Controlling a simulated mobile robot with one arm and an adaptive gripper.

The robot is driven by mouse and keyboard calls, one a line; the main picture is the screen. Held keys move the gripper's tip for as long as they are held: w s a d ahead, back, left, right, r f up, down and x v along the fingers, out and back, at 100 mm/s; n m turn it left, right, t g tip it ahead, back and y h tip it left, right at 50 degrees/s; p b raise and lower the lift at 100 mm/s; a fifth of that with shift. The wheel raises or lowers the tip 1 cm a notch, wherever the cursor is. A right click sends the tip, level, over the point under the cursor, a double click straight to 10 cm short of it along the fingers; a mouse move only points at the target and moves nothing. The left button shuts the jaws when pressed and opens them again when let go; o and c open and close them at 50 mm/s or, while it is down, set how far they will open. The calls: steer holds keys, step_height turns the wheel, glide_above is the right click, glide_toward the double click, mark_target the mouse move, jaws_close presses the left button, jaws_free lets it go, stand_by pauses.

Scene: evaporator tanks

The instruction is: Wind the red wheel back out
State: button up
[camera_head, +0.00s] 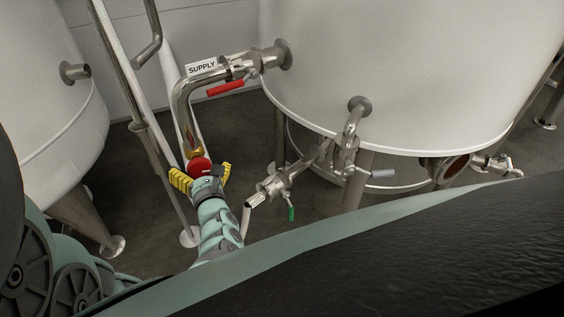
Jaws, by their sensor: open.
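The red wheel (200,165) sits at the lower end of the bent metal supply pipe (181,105), below a brass-coloured fitting. My gripper (199,176) is at the wheel, with one yellow finger to its left and the other to its right. The fingers are spread and open. My gripper and wrist cover the lower part of the wheel, so I cannot tell whether the fingers touch its rim.
A red lever handle (225,88) is on the pipe under the SUPPLY label (202,67). A vertical post (150,140) stands close left of my gripper. A green-handled valve (275,185) is to the right, below the large white tank (400,70). Another tank (45,110) stands left.

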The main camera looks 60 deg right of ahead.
steer(key=c, duration=1.2)
